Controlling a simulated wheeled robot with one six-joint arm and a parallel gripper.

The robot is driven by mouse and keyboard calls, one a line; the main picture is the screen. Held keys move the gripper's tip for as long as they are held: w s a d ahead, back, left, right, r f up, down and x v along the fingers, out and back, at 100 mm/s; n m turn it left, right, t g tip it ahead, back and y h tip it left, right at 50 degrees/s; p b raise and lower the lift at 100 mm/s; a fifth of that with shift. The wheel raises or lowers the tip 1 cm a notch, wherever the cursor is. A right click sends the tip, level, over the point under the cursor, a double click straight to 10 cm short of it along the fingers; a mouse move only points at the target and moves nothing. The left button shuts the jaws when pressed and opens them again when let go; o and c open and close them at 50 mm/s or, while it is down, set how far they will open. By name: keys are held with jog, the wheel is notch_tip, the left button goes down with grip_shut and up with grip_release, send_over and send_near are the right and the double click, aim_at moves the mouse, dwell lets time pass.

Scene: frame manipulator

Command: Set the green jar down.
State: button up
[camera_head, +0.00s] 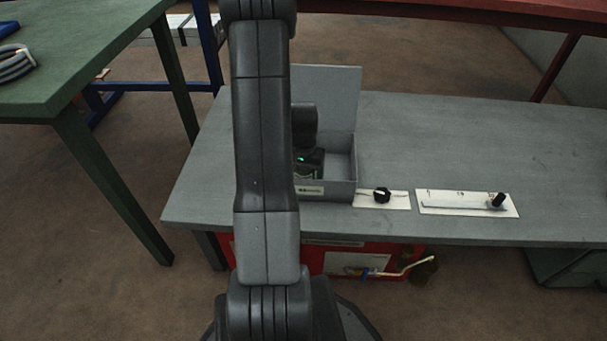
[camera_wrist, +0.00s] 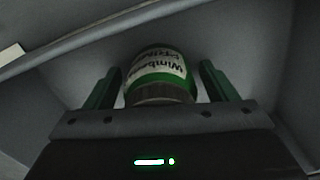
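The green jar (camera_wrist: 160,72) shows in the wrist view, with a white lettered label and a dark cap towards me. My gripper (camera_wrist: 161,75) has its two green fingers on either side of the jar. In the head view my gripper (camera_head: 309,160) is down inside a grey box, and my arm hides the box's left part. The jar cannot be made out there, and its contact with the box floor is hidden.
The grey box (camera_head: 341,189) stands on a grey table (camera_head: 450,150) with its lid (camera_head: 335,90) raised at the back. Right of it are a plate with a black knob (camera_head: 382,195) and a slider plate (camera_head: 455,203). A green table (camera_head: 70,70) is at left.

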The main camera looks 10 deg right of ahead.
notch_tip(320, 180, up, 12)
jog(key=p, duration=0.3)
jog(key=shift+r+p, duration=0.2)
jog(key=shift+p, duration=0.2)
dwell(0.8)
